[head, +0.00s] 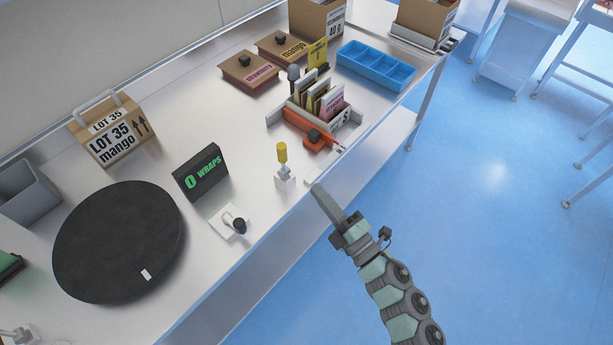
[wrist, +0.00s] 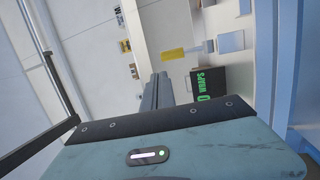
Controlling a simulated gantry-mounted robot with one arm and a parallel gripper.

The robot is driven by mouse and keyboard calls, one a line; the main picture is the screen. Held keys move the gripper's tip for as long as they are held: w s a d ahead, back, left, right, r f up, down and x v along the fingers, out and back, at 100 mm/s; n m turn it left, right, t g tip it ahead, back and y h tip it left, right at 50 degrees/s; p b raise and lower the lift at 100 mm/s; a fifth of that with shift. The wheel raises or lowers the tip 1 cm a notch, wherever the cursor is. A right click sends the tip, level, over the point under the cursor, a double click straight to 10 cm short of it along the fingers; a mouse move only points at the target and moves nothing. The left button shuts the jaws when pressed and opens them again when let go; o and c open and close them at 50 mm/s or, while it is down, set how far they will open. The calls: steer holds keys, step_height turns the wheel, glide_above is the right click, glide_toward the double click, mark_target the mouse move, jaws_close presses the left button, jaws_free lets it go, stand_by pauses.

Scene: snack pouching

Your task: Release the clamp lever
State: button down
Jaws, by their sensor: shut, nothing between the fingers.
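An orange clamp-like bar (head: 305,125) with a black knob lies across the front of the grey pouch rack (head: 352,122) in the head view. It looks like the clamp lever, but I cannot tell for certain. A yellow-handled upright lever (head: 282,153) on a white block stands to its left, and the yellow handle (wrist: 172,54) also shows in the wrist view. My gripper (head: 317,188) is shut and empty near the table's front edge, apart from both. Its fingers (wrist: 158,78) appear closed together in the wrist view.
A black WRAPS display (head: 201,172), a white plate with a black-knobbed hook (head: 229,222) and a black round turntable (head: 118,240) stand left. A blue divided tray (head: 376,66), lidded boxes (head: 250,72) and a LOT 35 mango carton (head: 112,132) stand farther back.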

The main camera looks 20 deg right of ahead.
steer(key=shift+r+v, duration=0.15)
steer(key=shift+v, duration=0.55)
steer(key=shift+r+v, duration=0.15)
steer(key=shift+v, duration=0.5)
